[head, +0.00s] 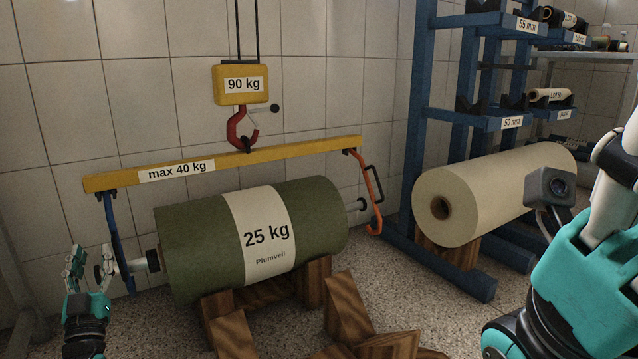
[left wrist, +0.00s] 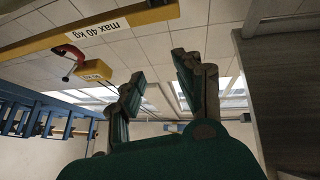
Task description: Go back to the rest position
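My left gripper (head: 90,264) is upright at the lower left in the head view, beside the left shaft end of a green roll marked 25 kg (head: 190,240). Its fingers are apart with nothing between them, as the left wrist view (left wrist: 165,85) also shows. My right arm (head: 590,270) fills the lower right; its fingers do not show. A yellow beam marked max 40 kg (head: 300,153) hangs above the roll from a red hook (head: 240,130). A blue hook (head: 113,240) hangs at its left end, an orange hook (head: 375,200) at its right end, near the shaft ends.
The green roll rests on wooden supports (head: 318,280). A cream roll (head: 490,190) lies by a blue rack (head: 425,120) at the right. Wooden blocks (head: 347,310) stand in front. A yellow block marked 90 kg (head: 240,98) hangs above. Tiled wall is behind.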

